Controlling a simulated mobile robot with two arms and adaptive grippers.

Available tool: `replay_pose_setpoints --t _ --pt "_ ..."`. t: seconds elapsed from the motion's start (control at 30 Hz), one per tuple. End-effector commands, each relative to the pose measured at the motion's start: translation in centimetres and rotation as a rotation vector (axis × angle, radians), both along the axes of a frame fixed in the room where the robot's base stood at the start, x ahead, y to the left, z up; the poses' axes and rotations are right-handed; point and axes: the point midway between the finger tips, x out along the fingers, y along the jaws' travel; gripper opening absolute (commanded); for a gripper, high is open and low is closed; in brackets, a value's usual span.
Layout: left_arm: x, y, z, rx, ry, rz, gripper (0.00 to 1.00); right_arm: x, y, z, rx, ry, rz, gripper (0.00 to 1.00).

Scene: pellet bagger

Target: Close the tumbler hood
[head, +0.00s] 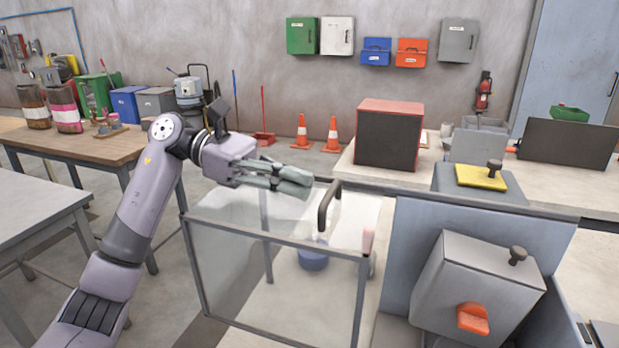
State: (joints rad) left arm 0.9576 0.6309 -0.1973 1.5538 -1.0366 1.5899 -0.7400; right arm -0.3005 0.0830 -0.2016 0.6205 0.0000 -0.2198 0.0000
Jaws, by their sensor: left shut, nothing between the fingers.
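The tumbler hood (275,285) is a clear panelled box with a thin dark frame, in the lower middle of the head view. A dark curved handle (328,204) stands at its upper right edge. I cannot tell from this view how far the hood is open. My left gripper (300,184) is shut and empty, above the hood's back part and just left of the handle, seemingly apart from it. A blue round part (313,257) shows through the clear panel. My right gripper is not in view.
A grey machine box (470,285) with an orange spout stands right of the hood. Behind it is a grey block with a yellow plate (481,177). A red-topped dark box (390,135) sits on the back bench. A wooden table (85,148) stands at the left.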

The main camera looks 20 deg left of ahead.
Motion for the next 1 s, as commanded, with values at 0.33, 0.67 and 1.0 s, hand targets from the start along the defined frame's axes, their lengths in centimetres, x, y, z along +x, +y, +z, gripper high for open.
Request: replay_pose_setpoints --t 0.33,0.67,1.0 --pt "-0.1 -2.2 -0.4 0.000 0.000 -0.001 0.00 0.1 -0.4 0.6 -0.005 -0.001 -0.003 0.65" --pt "-0.1 -2.3 -0.5 0.000 0.000 0.000 0.00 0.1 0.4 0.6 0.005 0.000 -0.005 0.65" --pt "-0.4 -7.6 -0.6 0.000 -0.004 -0.006 0.00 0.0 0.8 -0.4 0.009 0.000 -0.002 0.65"
